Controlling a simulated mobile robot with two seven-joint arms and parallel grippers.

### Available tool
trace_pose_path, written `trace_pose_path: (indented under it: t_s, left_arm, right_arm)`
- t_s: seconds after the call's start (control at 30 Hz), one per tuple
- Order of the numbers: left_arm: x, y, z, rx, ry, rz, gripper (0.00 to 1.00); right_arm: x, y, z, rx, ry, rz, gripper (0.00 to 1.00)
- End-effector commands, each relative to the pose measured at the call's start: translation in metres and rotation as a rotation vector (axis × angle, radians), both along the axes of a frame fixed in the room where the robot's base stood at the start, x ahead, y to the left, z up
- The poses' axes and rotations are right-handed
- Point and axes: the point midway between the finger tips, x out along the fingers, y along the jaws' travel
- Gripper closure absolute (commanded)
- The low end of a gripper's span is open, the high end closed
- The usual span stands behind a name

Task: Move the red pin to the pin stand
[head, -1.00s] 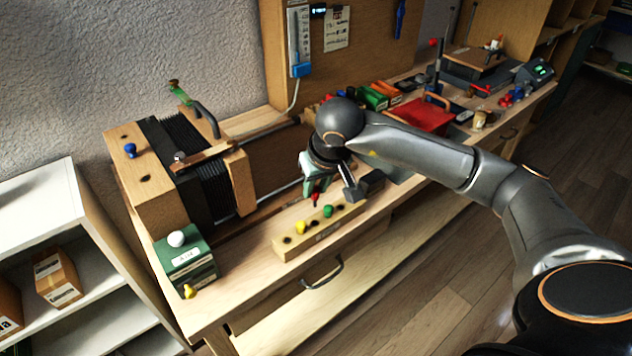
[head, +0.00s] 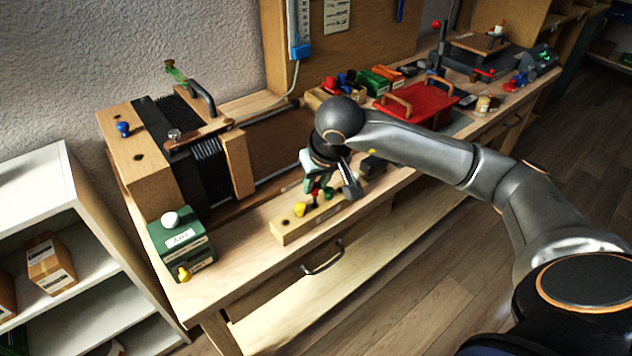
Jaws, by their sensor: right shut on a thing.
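The pin stand (head: 284,232) is a long pale wooden block with holes, near the front edge of the bench. A yellow pin (head: 300,209) and a green pin (head: 328,194) stand in it. My right gripper (head: 315,187) is directly over the stand, shut on the red pin (head: 314,192). The red pin is between the yellow and green pins in the picture. Its lower end is small and partly hidden, so I cannot tell whether it is in a hole. My left gripper is not in view.
A green box (head: 183,250) with a white knob and a yellow pin stands at the bench's left end. A red tray (head: 420,108) lies to the right. The bench front left of the stand is clear.

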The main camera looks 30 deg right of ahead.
Motion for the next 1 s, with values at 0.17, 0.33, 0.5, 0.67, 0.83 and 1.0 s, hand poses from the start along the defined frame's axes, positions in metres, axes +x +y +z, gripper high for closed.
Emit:
trace_pose_path:
  t_s: [0.17,0.33,0.5,0.67,0.83,1.0]
  left_arm:
    - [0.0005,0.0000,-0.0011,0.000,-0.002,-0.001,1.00]
    - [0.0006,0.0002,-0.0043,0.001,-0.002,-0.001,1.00]
    - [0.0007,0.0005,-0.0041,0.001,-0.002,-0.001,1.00]
    - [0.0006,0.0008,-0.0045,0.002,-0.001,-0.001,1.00]
    - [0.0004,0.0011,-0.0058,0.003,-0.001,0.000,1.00]
    - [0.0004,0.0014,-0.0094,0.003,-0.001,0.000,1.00]
  right_arm:
    - [0.0001,-0.0002,-0.0006,0.000,-0.001,0.000,1.00]
    - [0.0000,-0.0004,-0.0015,-0.001,-0.001,-0.001,1.00]
    - [0.0000,-0.0002,-0.0009,0.000,-0.001,-0.001,1.00]
    - [-0.0001,-0.0001,-0.0009,0.000,0.000,0.000,1.00]
    - [-0.0001,-0.0001,-0.0014,0.000,-0.001,0.000,1.00]
    - [0.0000,-0.0001,-0.0027,-0.001,-0.001,0.000,1.00]
